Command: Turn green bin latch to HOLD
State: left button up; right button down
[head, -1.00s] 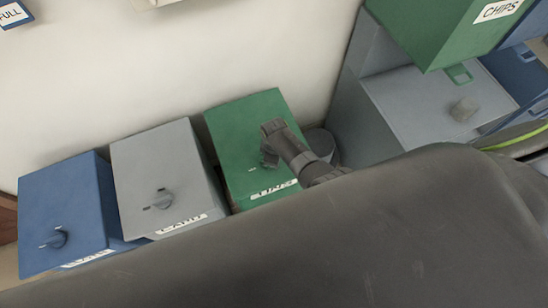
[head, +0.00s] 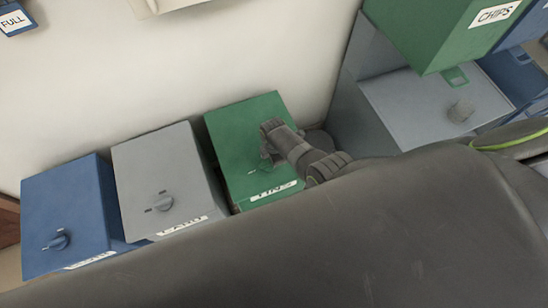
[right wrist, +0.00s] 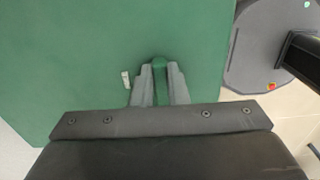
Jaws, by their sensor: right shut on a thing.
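The green bin (head: 236,121) stands at the right end of a row of bins in the head view, with a white label (head: 273,191) at its lower front. My right gripper (head: 266,162) is over its front face at the latch. In the right wrist view the gripper (right wrist: 160,88) is shut on the green latch (right wrist: 160,72), a narrow piece between the two fingers. A small pale mark (right wrist: 126,80) shows on the bin face left of the fingers. In the head view the latch is mostly hidden by my gripper. My left gripper is not in view.
A grey bin (head: 150,155) and a blue bin (head: 62,193), each with a knob, stand to the left. A green CHIPS bin (head: 440,35) and a grey box (head: 420,100) are at the upper right. My dark arm covers the lower part of the head view.

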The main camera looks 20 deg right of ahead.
jog(key=shift+a, duration=0.1)
dwell(0.3)
jog(key=c, duration=1.4)
grip_release()
jog(key=shift+c, duration=0.2)
jog(key=shift+r+p, duration=0.4)
jog(key=shift+r, duration=0.15)
notch_tip(320, 180, up, 7)
jog(key=shift+r+p, duration=0.15)
jog(key=shift+p, duration=1.05)
notch_tip(320, 180, up, 9)
